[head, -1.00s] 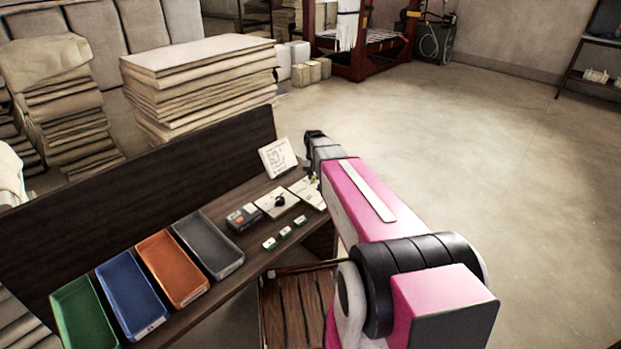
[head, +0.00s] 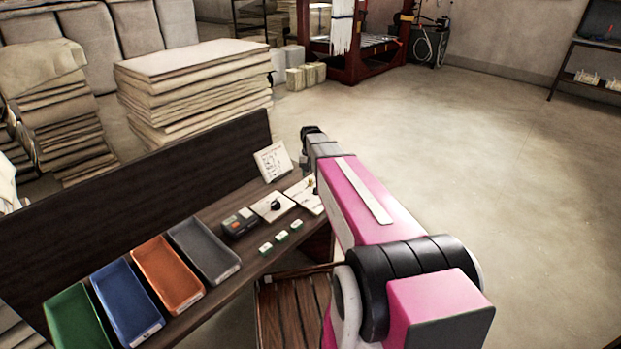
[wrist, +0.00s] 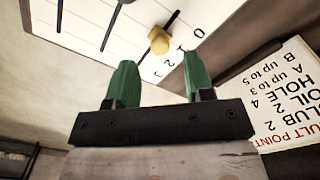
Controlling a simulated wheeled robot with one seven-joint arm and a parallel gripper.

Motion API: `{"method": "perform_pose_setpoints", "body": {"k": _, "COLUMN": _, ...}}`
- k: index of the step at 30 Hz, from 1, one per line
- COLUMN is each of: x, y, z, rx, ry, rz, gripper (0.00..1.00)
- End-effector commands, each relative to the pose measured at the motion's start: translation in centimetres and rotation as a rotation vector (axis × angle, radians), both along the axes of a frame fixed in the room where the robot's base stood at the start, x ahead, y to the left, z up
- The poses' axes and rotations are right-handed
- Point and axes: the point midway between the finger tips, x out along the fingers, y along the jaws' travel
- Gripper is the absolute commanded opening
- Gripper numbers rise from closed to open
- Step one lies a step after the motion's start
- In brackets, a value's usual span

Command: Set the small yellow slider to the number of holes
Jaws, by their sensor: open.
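The small yellow slider (wrist: 159,42) is a knob on a dark slot in a white panel (wrist: 100,22), near the top of the wrist view. A row of numbers, 0 to 3 readable, runs beside it; I cannot tell which one it lines up with. My gripper (wrist: 158,60) is open, with its two green fingers apart and nothing between them. The knob appears beyond the fingertips, roughly between them; I cannot tell how far. In the head view the panel (head: 304,195) is partly hidden by my arm, and the fingers are not distinguishable.
A printed fault-points card (wrist: 285,95) stands beside the panel; it also shows in the head view (head: 272,161). The bench holds a panel with a black knob (head: 273,207), a dark box (head: 240,222), small green-and-white blocks (head: 281,236) and several coloured trays (head: 168,273).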

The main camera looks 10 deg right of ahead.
Motion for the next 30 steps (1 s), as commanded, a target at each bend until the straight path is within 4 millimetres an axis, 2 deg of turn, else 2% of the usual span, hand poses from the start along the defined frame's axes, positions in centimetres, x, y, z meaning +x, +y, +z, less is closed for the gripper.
{"method": "perform_pose_setpoints", "body": {"k": 1, "x": 0.0, "y": 0.0, "z": 1.1, "rx": 0.000, "ry": -0.002, "rz": 0.000, "gripper": 0.48}}
{"method": "perform_pose_setpoints", "body": {"k": 6, "x": 0.0, "y": 0.0, "z": 4.1, "rx": 0.000, "ry": -0.001, "rz": 0.000, "gripper": 0.48}}
{"method": "perform_pose_setpoints", "body": {"k": 12, "x": 0.0, "y": 0.0, "z": 6.5, "rx": 0.000, "ry": 0.000, "rz": 0.000, "gripper": 0.48}}
{"method": "perform_pose_setpoints", "body": {"k": 18, "x": 0.0, "y": 0.0, "z": 7.4, "rx": 0.000, "ry": 0.000, "rz": 0.000, "gripper": 0.48}}
{"method": "perform_pose_setpoints", "body": {"k": 27, "x": -0.1, "y": 0.0, "z": 7.4, "rx": 0.000, "ry": 0.000, "rz": 0.000, "gripper": 0.48}}
{"method": "perform_pose_setpoints", "body": {"k": 30, "x": -1.5, "y": 0.2, "z": 6.9, "rx": 0.000, "ry": 0.002, "rz": 0.008, "gripper": 0.48}}
